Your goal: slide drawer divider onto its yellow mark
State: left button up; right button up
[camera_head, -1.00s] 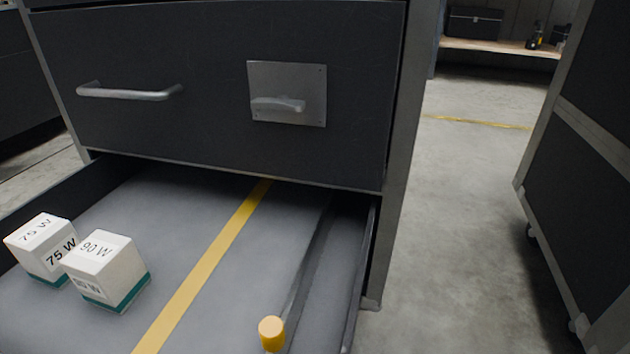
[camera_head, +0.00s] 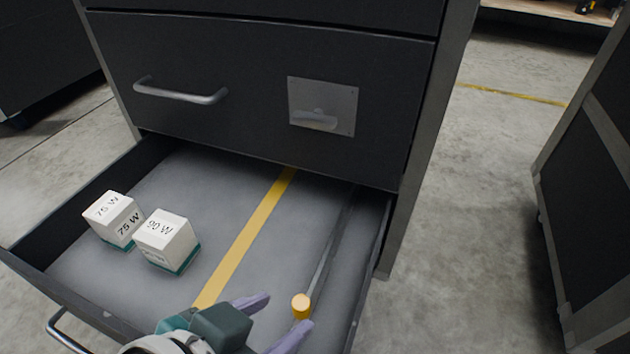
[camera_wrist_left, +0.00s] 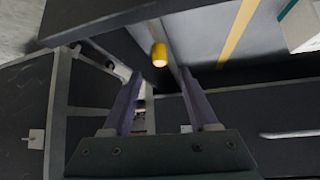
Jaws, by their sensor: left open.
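The drawer divider (camera_head: 334,245) is a thin dark strip standing near the right side of the open drawer (camera_head: 120,327), with a yellow-orange knob (camera_head: 301,305) at its near end. The yellow mark (camera_head: 247,232) is a stripe on the drawer floor, left of the divider and apart from it. My left gripper (camera_head: 282,318) is open at the drawer's front, its two purple fingers on either side of the knob in the head view. In the left wrist view the knob (camera_wrist_left: 159,55) lies beyond the fingertips, between them. The right gripper is not in view.
Two white boxes, marked 75 W (camera_head: 115,218) and 90 W (camera_head: 167,240), sit in the drawer left of the stripe. A closed drawer (camera_head: 250,85) with a handle is above. A dark cabinet (camera_head: 590,200) stands at right, with clear floor between.

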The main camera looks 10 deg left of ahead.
aim_at(299, 303)
pick_arm(q)
jog(key=b+x, duration=0.4)
jog(key=x, duration=0.3)
jog(key=shift+r, duration=0.1)
grip_shut()
jog(key=shift+a, duration=0.1)
dwell(1.1)
